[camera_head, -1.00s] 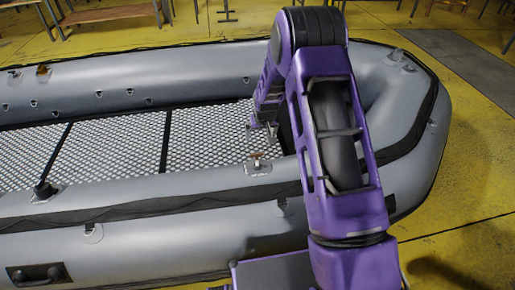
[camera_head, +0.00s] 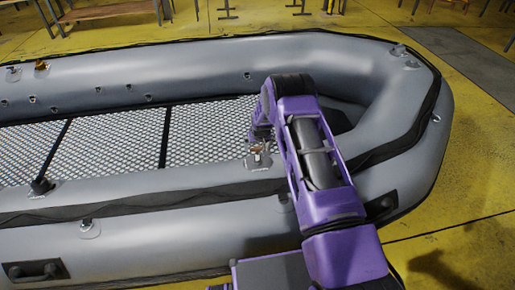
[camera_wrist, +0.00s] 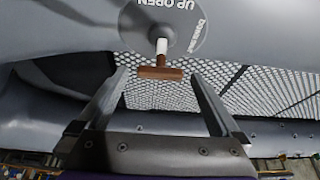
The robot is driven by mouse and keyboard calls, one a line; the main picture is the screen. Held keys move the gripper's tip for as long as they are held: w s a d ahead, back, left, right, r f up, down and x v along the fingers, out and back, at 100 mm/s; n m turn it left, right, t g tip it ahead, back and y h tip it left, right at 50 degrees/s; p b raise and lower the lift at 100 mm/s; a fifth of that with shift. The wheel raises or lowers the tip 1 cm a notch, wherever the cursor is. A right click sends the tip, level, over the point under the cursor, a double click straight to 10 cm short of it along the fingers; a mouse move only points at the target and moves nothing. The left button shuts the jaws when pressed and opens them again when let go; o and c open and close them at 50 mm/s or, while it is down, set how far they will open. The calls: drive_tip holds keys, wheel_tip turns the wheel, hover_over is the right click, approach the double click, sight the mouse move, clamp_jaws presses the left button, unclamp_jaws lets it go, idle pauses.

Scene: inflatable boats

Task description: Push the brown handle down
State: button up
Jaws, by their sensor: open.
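The stem rises from a round grey patch (camera_wrist: 172,22) printed with "UP OPEN" and "DOWN" wording. In the wrist view my gripper (camera_wrist: 158,76) is open, with one finger on each side of the handle and nothing held. The crossbar lies between the fingertips; I cannot tell whether either finger touches it. In the head view my gripper (camera_head: 258,141) is right at the valve patch (camera_head: 257,161) on the near tube, and it partly hides the handle.
The grey inflatable boat (camera_head: 150,207) has a mesh floor (camera_head: 112,143) behind the near tube. Another brown-topped fitting (camera_head: 41,66) sits on the far tube at left. A black grip (camera_head: 38,270) is on the outer side. Yellow floor (camera_head: 465,190) is open at right.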

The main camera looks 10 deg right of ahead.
drive_tip(key=shift+f, duration=0.1)
clamp_jaws()
idle(0.5)
